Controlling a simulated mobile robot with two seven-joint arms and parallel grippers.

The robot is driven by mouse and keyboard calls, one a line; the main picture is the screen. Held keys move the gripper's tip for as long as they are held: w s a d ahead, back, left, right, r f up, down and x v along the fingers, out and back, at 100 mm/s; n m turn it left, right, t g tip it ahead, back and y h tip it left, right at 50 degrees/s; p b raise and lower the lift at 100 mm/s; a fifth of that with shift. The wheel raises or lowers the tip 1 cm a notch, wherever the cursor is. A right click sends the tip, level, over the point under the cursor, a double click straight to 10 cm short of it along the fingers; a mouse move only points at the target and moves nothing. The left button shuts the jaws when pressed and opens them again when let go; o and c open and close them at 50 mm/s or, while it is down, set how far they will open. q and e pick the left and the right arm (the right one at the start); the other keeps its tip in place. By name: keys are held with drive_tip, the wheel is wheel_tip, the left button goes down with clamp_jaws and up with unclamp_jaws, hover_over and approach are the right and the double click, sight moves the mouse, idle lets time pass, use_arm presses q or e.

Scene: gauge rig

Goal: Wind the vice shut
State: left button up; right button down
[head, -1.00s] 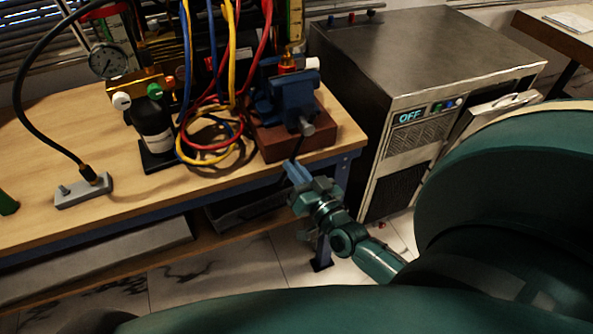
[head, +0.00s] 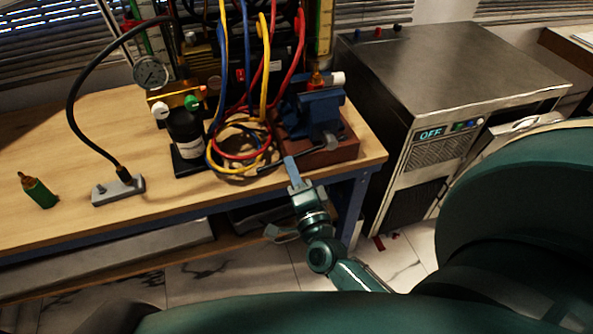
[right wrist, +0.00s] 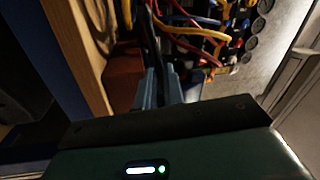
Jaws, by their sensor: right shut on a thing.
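The blue vice (head: 318,106) stands on a red-brown block (head: 340,148) at the right end of the bench. Its screw end (head: 331,143) faces the front, and a thin dark handle bar (head: 268,168) runs from there down to the left. My right gripper (head: 291,166) is in front of the block, shut on the handle bar. In the right wrist view its two blue-grey fingers (right wrist: 161,88) close on a dark bar (right wrist: 152,45). The jaw gap of the vice is too small to judge. My left gripper is not in view.
Red, yellow and blue hoses (head: 240,150) loop left of the vice. A black bottle (head: 187,135), a gauge (head: 150,73) and a grey block (head: 117,190) with a black cable stand further left. A metal cabinet (head: 450,80) reading OFF stands right of the bench (head: 70,225).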

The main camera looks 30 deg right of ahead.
drive_tip(key=shift+s+a+r+m+h, duration=0.1)
drive_tip(key=shift+a+r+m+h, duration=0.1)
drive_tip(key=shift+r+m, duration=0.25)
drive_tip(key=shift+s+a+r+m+h, duration=0.1)
drive_tip(key=shift+r+m+h, duration=0.15)
drive_tip(key=shift+m, duration=0.3)
drive_tip(key=c, duration=2.1)
unclamp_jaws()
drive_tip(key=shift+s, duration=0.1)
drive_tip(key=o, duration=0.3)
drive_tip(key=shift+d, duration=0.1)
drive_tip(key=o, duration=0.3)
drive_tip(key=shift+w, duration=0.2)
drive_tip(key=shift+s, duration=0.1)
